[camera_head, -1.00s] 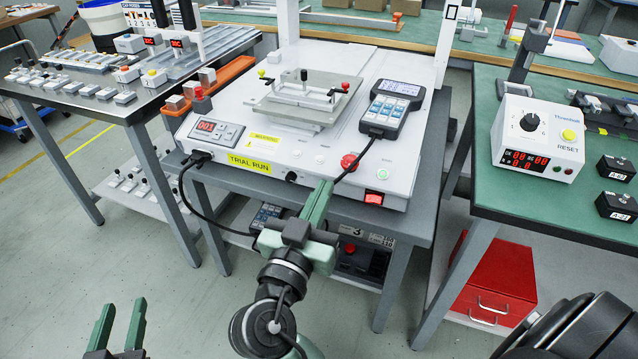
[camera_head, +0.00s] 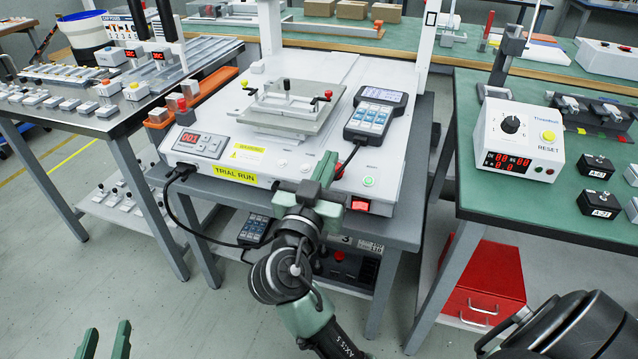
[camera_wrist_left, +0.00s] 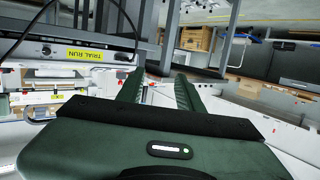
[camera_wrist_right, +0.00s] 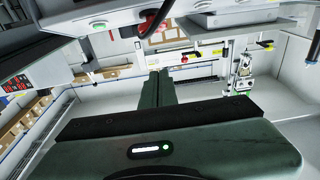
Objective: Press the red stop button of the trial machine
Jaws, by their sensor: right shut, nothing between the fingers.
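The white trial machine (camera_head: 285,184) stands on a grey table, with a yellow TRIAL RUN label on its front. Its red stop button (camera_head: 338,172) is on the front panel, partly hidden behind my right gripper (camera_head: 327,162). The right gripper is shut and empty, its tips at or just above the button in the head view; I cannot tell whether they touch. In the right wrist view the shut fingers (camera_wrist_right: 156,76) point toward the machine. My left gripper (camera_head: 105,338) is open and empty at the lower left, away from the machine.
A green button (camera_head: 368,181) and a red rocker switch (camera_head: 361,203) are close right of the stop button. A handheld pendant (camera_head: 375,113) with a black cable lies behind. A timer box (camera_head: 518,138) stands on the right bench, small parts on the left table (camera_head: 118,122).

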